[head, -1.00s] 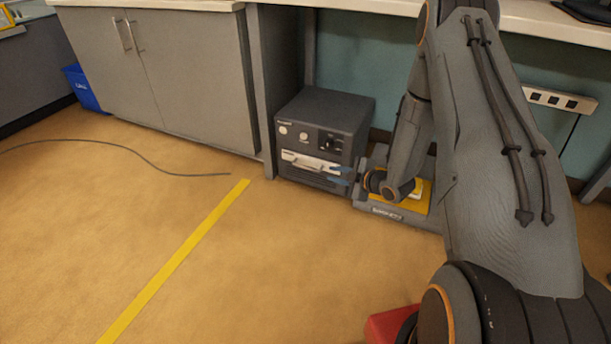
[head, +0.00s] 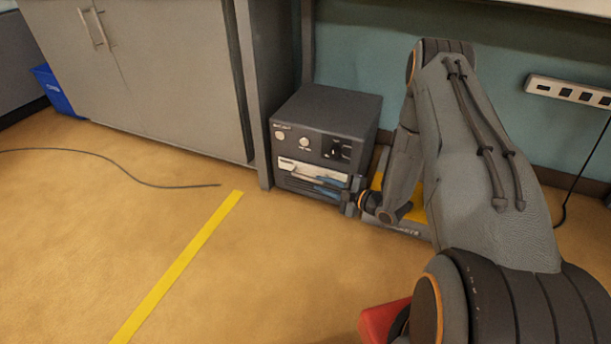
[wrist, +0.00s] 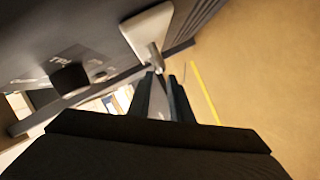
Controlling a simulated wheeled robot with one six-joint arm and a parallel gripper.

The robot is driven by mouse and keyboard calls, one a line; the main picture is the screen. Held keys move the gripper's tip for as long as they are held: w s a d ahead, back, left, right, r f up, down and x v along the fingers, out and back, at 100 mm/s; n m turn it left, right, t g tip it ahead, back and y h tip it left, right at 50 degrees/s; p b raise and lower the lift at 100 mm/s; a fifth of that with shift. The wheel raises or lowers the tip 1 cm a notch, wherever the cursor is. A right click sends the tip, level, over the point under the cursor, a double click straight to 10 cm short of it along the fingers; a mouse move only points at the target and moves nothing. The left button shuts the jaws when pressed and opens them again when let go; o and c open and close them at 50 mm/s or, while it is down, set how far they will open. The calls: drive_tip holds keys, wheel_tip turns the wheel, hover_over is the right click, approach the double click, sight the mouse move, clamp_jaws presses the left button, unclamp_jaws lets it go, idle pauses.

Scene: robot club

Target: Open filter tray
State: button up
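A dark grey boxy machine (head: 325,125) stands on the floor beside the cabinet. Its filter tray (head: 290,167) is a pale front panel low on the machine, and it looks shut. In the wrist view the pale tray panel (wrist: 148,32) and its grey handle (wrist: 155,58) lie just beyond my fingertips. My gripper (head: 318,187) is at the tray front, its bluish fingers covering part of it in the head view. In the wrist view the gripper (wrist: 162,80) shows a gap between its fingers, with the handle end at the tips. I cannot tell if they touch.
A grey cabinet (head: 165,75) stands left of the machine. A low unit with a yellow top (head: 418,208) sits to its right, behind my arm.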

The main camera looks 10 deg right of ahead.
sight(311, 178)
drive_tip(key=b+x, duration=0.3)
drive_tip(key=x, duration=0.3)
drive_tip(key=shift+d+f, duration=0.1)
drive_tip(key=shift+d, duration=0.1)
drive_tip(key=shift+w+a, duration=0.5)
drive_tip(key=shift+w, duration=0.1)
clamp_jaws()
